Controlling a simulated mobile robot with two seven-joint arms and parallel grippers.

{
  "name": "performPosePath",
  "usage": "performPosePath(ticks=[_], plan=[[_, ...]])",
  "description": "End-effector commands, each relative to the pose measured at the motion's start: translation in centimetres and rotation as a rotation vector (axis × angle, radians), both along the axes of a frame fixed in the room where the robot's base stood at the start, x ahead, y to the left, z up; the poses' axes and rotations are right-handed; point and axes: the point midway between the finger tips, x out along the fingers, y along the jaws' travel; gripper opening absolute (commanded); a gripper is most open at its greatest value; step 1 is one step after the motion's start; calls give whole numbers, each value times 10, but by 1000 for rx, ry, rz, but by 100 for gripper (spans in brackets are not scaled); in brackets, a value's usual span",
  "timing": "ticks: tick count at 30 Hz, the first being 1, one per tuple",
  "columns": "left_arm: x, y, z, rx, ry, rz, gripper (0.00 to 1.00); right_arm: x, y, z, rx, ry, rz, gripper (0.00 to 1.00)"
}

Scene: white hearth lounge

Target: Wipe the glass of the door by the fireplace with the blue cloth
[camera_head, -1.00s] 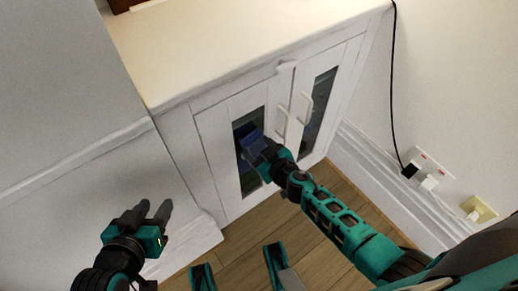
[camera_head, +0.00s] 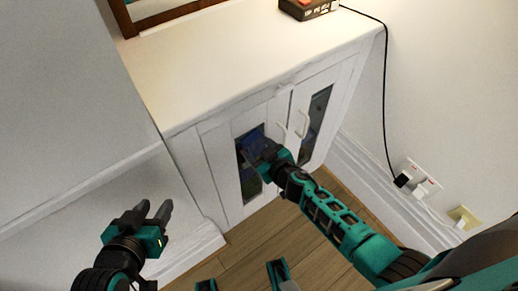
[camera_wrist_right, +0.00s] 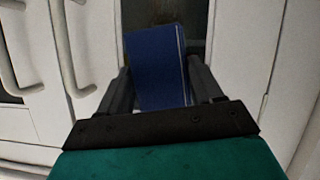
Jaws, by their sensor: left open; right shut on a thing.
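The white cabinet has two doors, each with a narrow dark glass panel. The left door's glass (camera_head: 249,181) is partly covered by my right gripper (camera_head: 254,158). That gripper is shut on the blue cloth (camera_wrist_right: 158,68), which shows between its fingers in the right wrist view. In the head view the blue cloth (camera_head: 252,137) lies over the upper part of the glass; whether it touches cannot be told. The right door's glass (camera_head: 318,112) is uncovered. My left gripper (camera_head: 153,212) is open and empty, left of the cabinet near the wall.
White handles (camera_head: 304,122) stand out between the two doors. A dark box (camera_head: 309,9) and a wooden frame (camera_head: 170,14) are on the cabinet top. A black cord (camera_head: 386,110) runs down to wall sockets at the right. The wooden floor (camera_head: 250,240) in front looks clear.

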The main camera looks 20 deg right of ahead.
Motion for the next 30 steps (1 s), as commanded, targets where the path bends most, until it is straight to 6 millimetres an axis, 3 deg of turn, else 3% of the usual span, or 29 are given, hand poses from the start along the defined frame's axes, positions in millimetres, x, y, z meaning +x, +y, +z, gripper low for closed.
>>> performPosePath(ticks=[5, 18, 30], plan=[[0, 0, -1, 0, 0, 0, 43, 1, 1, 2, 3, -8, 2, 37], [0, 0, -36, 0, 0, 0, 43, -2, 0, -38, 2, -3, 0, 37], [0, 0, -53, 0, 0, 0, 43, -2, 0, -57, 2, -3, 0, 37]])
